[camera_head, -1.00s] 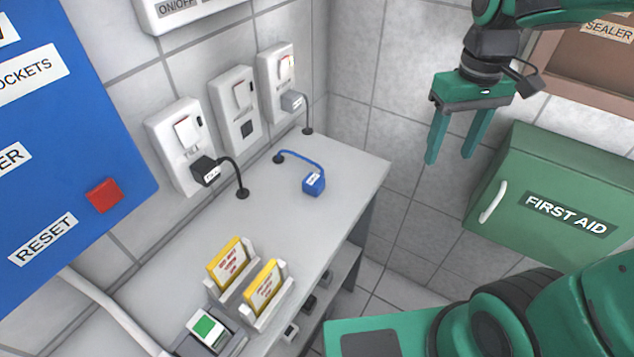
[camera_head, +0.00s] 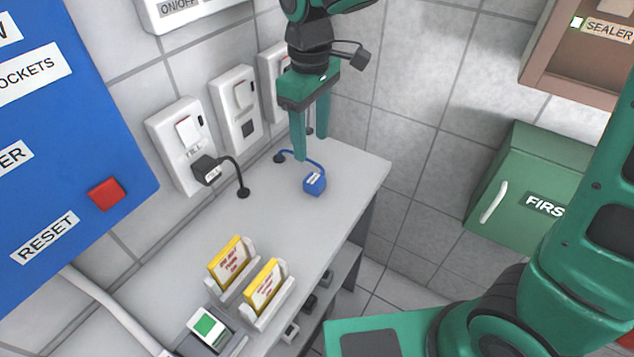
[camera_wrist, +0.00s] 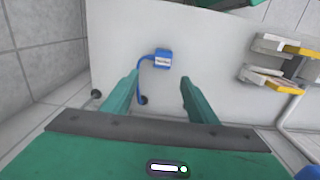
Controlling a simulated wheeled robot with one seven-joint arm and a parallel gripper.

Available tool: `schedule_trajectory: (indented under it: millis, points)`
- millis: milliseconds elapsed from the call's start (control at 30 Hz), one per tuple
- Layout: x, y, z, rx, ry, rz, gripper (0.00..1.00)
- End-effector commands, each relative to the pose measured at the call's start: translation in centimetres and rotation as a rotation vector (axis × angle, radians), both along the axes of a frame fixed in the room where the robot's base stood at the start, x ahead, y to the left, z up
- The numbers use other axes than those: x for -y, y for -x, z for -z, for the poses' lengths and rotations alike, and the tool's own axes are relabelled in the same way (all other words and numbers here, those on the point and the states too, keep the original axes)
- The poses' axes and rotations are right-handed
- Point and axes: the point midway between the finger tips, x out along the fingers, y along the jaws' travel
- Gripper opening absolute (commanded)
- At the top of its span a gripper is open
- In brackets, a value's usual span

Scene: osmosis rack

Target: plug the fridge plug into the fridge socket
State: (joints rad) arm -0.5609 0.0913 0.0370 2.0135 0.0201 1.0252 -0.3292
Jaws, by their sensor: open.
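A blue plug (camera_head: 314,184) on a blue cable lies on the white counter; its label is too small to read. It also shows in the wrist view (camera_wrist: 163,59), ahead of the fingertips. The middle wall socket (camera_head: 237,108) is empty, with a dark opening below its switch. The left socket (camera_head: 181,146) holds a black plug (camera_head: 207,170). The right socket (camera_head: 272,80) is mostly hidden behind my gripper. My gripper (camera_head: 311,150) is open and empty, pointing down above the counter, behind and above the blue plug in the head view.
The counter (camera_head: 345,168) is clear around the blue plug. Two holders with yellow cards (camera_head: 266,287) stand at its front. A blue panel with a red button (camera_head: 106,194) is at left. A green first aid box (camera_head: 528,190) hangs at right.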

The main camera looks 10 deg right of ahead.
Motion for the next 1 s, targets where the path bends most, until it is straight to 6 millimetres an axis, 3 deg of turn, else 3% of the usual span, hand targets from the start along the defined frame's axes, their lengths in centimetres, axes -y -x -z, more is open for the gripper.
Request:
schedule_trajectory:
  millis: [300,767,1000]
  points:
    - [0.1,0.2,4.4,-0.003,0.003,0.001,0.53]
    - [0.2,0.2,5.3,-0.001,0.001,0.002,0.53]
    - [0.5,1.0,8.0,-0.003,0.003,0.002,0.53]
